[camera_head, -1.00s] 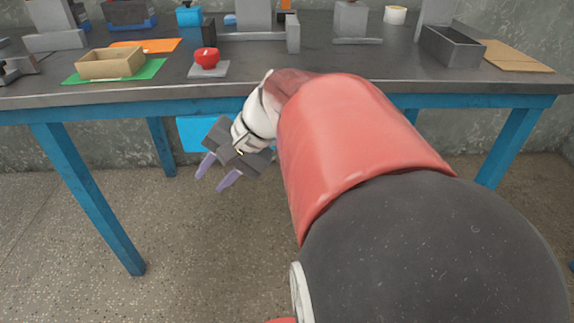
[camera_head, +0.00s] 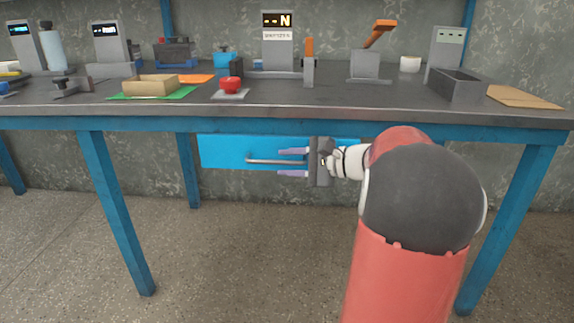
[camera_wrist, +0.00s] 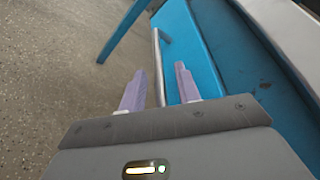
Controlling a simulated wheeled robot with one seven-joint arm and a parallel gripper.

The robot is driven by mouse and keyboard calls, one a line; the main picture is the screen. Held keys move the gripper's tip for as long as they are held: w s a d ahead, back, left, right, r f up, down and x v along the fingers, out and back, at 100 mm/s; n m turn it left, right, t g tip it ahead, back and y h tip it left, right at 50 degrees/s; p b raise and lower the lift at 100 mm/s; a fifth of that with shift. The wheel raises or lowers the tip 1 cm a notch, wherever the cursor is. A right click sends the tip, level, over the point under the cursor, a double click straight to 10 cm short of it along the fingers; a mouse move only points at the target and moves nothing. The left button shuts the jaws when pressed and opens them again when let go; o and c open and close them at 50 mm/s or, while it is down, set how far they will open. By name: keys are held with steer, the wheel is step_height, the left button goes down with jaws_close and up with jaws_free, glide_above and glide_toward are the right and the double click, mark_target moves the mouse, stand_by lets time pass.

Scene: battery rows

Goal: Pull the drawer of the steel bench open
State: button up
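The steel bench (camera_head: 330,110) has a dark top and blue legs. Its blue drawer (camera_head: 222,152) hangs under the top and looks closed. A grey bar handle (camera_head: 262,161) runs across the drawer front. My gripper (camera_head: 292,162) is in front of the drawer, its two pale purple fingers apart and pointing left along the bar. Whether a finger touches the bar I cannot tell. The right part of the drawer is hidden behind my gripper and arm.
On the bench top stand a tan box (camera_head: 150,86) on a green mat, a red knob (camera_head: 230,85), a grey open bin (camera_head: 456,86) and several grey devices. A blue bench leg (camera_head: 118,215) stands at left. The floor (camera_head: 240,250) before the drawer is clear.

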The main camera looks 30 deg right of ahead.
steer(key=shift+w+a+f, duration=0.1)
steer(key=shift+w+a, duration=0.2)
steer(key=shift+w, duration=0.1)
steer(key=shift+c, duration=0.4)
jaws_close()
